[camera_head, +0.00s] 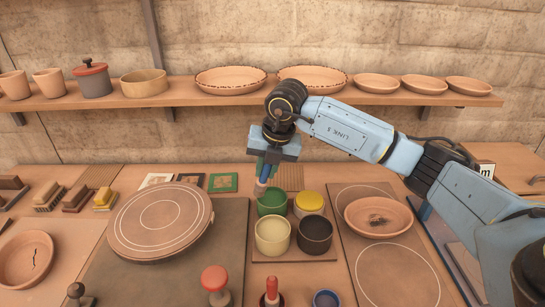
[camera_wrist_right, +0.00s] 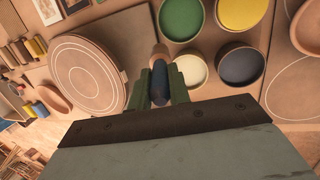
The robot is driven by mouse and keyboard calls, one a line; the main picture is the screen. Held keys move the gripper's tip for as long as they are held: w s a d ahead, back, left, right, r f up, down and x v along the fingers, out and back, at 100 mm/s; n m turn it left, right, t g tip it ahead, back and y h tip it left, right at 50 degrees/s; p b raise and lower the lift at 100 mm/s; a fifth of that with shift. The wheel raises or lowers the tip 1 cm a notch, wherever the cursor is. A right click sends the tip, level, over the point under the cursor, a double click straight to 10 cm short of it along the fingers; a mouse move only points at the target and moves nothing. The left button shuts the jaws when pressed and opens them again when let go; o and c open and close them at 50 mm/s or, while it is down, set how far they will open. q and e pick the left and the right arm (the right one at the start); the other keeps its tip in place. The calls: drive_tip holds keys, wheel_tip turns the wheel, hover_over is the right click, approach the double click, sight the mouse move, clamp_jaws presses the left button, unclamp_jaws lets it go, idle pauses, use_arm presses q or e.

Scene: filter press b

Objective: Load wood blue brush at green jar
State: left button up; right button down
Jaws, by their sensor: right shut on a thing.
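My right gripper (camera_head: 262,174) is shut on the wood blue brush (camera_head: 260,189), which points downward. In the right wrist view, the brush's blue part (camera_wrist_right: 159,82) sits between my green fingers, and its wood-coloured end (camera_wrist_right: 160,56) sticks out beyond them. The green jar (camera_head: 272,204) is open-topped with green inside. In the head view the brush end overlaps the jar's back left rim. In the right wrist view the end shows to the left of and below the green jar (camera_wrist_right: 181,18), apart from it. The height gap is unclear. My left gripper is not in view.
Yellow (camera_head: 309,202), cream (camera_head: 272,236) and black (camera_head: 314,234) jars stand close around the green one. A round wooden turntable (camera_head: 160,222) is left. A terracotta bowl (camera_head: 378,217) is right. Stamps, one red-topped (camera_head: 214,278), stand in front. A shelf (camera_head: 200,95) holds pottery behind.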

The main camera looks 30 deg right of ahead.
wheel_tip(320, 180, down, 5)
drive_tip(key=w+d+m+h+b, duration=0.1)
drive_tip(key=d+m+h+b, duration=0.2)
drive_tip(key=m, duration=0.7)
drive_tip(key=shift+w, duration=0.4)
drive_tip(key=shift+a+f+b, duration=0.1)
drive_tip(key=shift+f+b, duration=0.6)
idle(2.1)
wheel_tip(320, 180, up, 7)
drive_tip(key=p, duration=0.4)
idle(0.4)
idle(0.7)
